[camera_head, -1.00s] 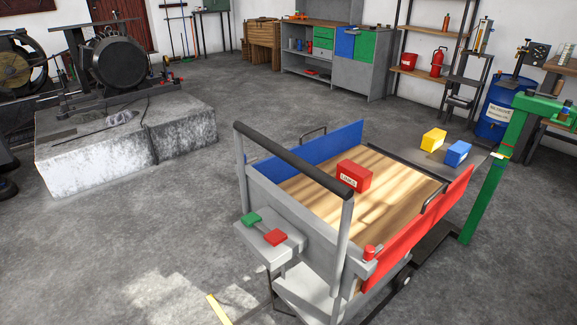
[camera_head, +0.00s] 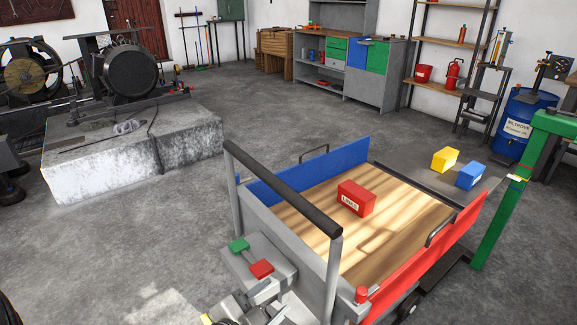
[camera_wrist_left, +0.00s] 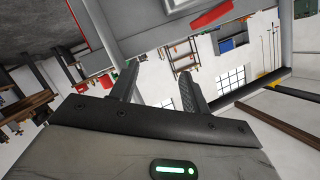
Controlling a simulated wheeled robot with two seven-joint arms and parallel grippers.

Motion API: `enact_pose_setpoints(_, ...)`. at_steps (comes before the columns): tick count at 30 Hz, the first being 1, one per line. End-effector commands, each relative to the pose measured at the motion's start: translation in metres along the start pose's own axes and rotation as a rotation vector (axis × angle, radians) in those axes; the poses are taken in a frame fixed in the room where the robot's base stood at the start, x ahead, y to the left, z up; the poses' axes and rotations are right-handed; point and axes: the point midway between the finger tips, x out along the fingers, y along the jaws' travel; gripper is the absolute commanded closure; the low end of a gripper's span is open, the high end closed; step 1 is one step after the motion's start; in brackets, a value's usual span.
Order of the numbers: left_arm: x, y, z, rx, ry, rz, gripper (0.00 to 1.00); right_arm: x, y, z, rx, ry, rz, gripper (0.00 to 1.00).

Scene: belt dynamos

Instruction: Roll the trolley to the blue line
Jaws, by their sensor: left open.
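The trolley has a wooden deck (camera_head: 395,235), a blue far side, a red near side and a grey end panel with a dark push bar (camera_head: 280,185) on two uprights. My left gripper (camera_head: 262,298) is low in front of this end, partly cut off by the frame's bottom edge. In the left wrist view its fingers (camera_wrist_left: 157,88) are apart with nothing between them. My right gripper is not in view. I see no blue line on the floor.
A red labelled box (camera_head: 355,198) sits on the trolley's deck. A yellow box (camera_head: 445,160) and a blue box (camera_head: 470,176) rest on a grey surface beyond it, beside a green post (camera_head: 497,222). A concrete plinth (camera_head: 130,165) stands left. Open floor lies between.

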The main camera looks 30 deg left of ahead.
Motion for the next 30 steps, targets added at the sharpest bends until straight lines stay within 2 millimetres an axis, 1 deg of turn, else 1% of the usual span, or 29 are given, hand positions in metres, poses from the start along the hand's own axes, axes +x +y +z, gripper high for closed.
enact_pose_setpoints(1, 0.008, -0.042, -0.007, 0.192, 0.059, -0.104, 0.53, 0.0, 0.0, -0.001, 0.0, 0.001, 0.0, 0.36)
enact_pose_setpoints(2, 0.01, -0.065, -0.011, 0.306, 0.087, -0.162, 0.53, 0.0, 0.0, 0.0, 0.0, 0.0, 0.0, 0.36)
enact_pose_setpoints(3, 0.011, -0.091, -0.018, 0.448, 0.119, -0.236, 0.53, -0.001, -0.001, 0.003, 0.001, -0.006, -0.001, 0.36)
enact_pose_setpoints(6, 0.008, -0.137, -0.034, 0.72, 0.162, -0.375, 0.53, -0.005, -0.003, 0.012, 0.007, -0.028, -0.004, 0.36)
enact_pose_setpoints(7, 0.007, -0.145, -0.037, 0.773, 0.168, -0.403, 0.53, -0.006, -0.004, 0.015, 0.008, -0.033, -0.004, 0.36)
enact_pose_setpoints(9, 0.007, -0.158, -0.043, 0.853, 0.177, -0.444, 0.53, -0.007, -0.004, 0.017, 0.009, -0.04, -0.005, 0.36)
enact_pose_setpoints(11, 0.011, -0.162, -0.046, 0.878, 0.178, -0.456, 0.53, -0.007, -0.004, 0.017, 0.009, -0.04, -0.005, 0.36)
enact_pose_setpoints(14, 0.023, -0.167, -0.051, 0.879, 0.181, -0.457, 0.53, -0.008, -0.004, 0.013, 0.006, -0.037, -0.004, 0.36)
enact_pose_setpoints(23, 0.08, -0.187, -0.073, 0.874, 0.179, -0.455, 0.53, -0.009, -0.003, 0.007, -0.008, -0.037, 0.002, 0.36)
enact_pose_setpoints(27, 0.106, -0.195, -0.082, 0.873, 0.178, -0.454, 0.53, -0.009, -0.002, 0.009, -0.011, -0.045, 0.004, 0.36)
enact_pose_setpoints(30, 0.122, -0.2, -0.087, 0.872, 0.177, -0.453, 0.53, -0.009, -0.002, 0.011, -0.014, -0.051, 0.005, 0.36)
